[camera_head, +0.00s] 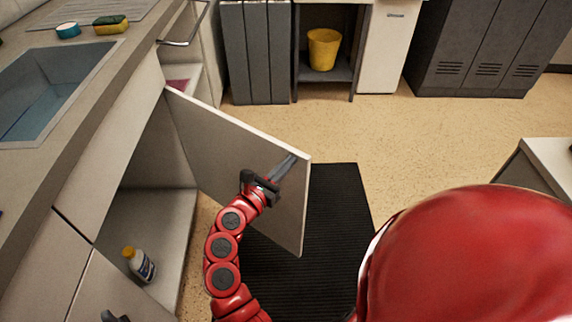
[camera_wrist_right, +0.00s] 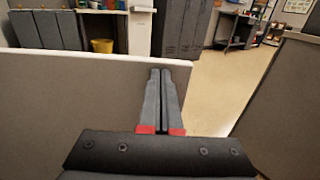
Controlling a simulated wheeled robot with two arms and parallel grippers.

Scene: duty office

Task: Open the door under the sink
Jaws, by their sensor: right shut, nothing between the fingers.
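The door under the sink (camera_head: 225,145) stands swung wide open, a pale panel jutting from the counter front. The open cabinet (camera_head: 150,215) shows behind it, with a white bottle (camera_head: 141,264) inside. The sink (camera_head: 50,90) is set in the counter above. My right gripper (camera_head: 290,164) is shut and empty, at the inner face of the door near its free upper edge. In the right wrist view its closed fingers (camera_wrist_right: 161,90) lie in front of the door panel (camera_wrist_right: 70,100); whether they touch it I cannot tell. My left gripper is not in view.
A black mat (camera_head: 340,215) lies on the floor beyond the door. A yellow bin (camera_head: 323,48) stands in a shelf at the back, near grey lockers (camera_head: 475,45). Another lower door (camera_head: 115,295) is at the front left. Open floor lies to the right.

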